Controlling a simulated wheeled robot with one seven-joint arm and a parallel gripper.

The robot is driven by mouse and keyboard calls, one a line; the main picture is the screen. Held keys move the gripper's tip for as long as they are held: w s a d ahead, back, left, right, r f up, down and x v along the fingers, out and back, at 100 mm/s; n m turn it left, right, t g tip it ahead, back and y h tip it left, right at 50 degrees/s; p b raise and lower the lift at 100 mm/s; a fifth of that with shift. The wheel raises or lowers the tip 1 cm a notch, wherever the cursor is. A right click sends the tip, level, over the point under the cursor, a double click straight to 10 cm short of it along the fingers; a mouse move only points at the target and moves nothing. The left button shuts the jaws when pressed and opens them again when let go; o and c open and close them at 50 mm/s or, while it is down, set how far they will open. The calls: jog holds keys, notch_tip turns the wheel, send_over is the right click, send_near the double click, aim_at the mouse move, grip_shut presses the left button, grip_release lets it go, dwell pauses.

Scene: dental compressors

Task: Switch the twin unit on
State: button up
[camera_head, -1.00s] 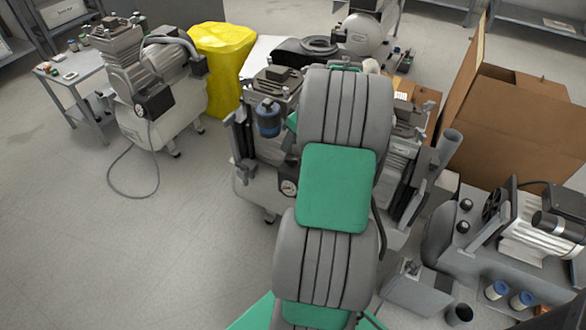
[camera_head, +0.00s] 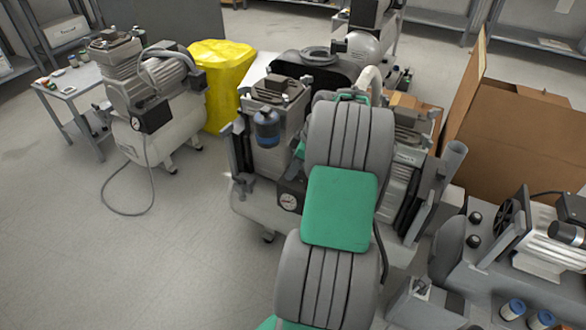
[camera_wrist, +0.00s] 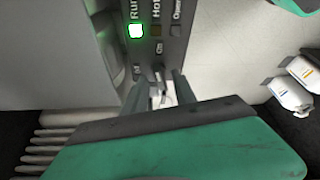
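The twin unit (camera_head: 262,205) is the grey compressor in the middle of the head view, with a pump head on each side and a round gauge (camera_head: 289,202) low on its front. My grey and green arm hides much of its middle. In the wrist view, its dark control panel (camera_wrist: 160,40) has a green lamp (camera_wrist: 135,31) lit under "Run"; the lamp by "Hot" is dark. A small switch lever (camera_wrist: 157,72) sits below, near an "On" label. My gripper (camera_wrist: 160,88) has its fingers apart, either side of the lever's lower area. Contact cannot be told.
Another compressor (camera_head: 160,115) with a hose on the floor stands left, beside a small table (camera_head: 75,78) and a yellow bag (camera_head: 222,65). A cardboard box (camera_head: 525,135) stands right, with another machine (camera_head: 540,245) below it. Floor at left is clear.

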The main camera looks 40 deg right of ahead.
grip_shut()
dwell(0.3)
jog(key=shift+a+r+m+h+p, duration=0.1)
jog(key=shift+r+m+h+p, duration=0.2)
jog(key=shift+m, duration=0.4)
jog(key=shift+f+m, duration=0.1)
jog(key=shift+m, duration=0.5)
jog(key=shift+f+t+h, duration=0.2)
jog(key=shift+t+h, duration=0.1)
jog(key=shift+o, duration=0.4)
grip_release()
jog(key=p+v, duration=0.3)
jog(key=v, duration=0.4)
jog(key=shift+r, duration=0.4)
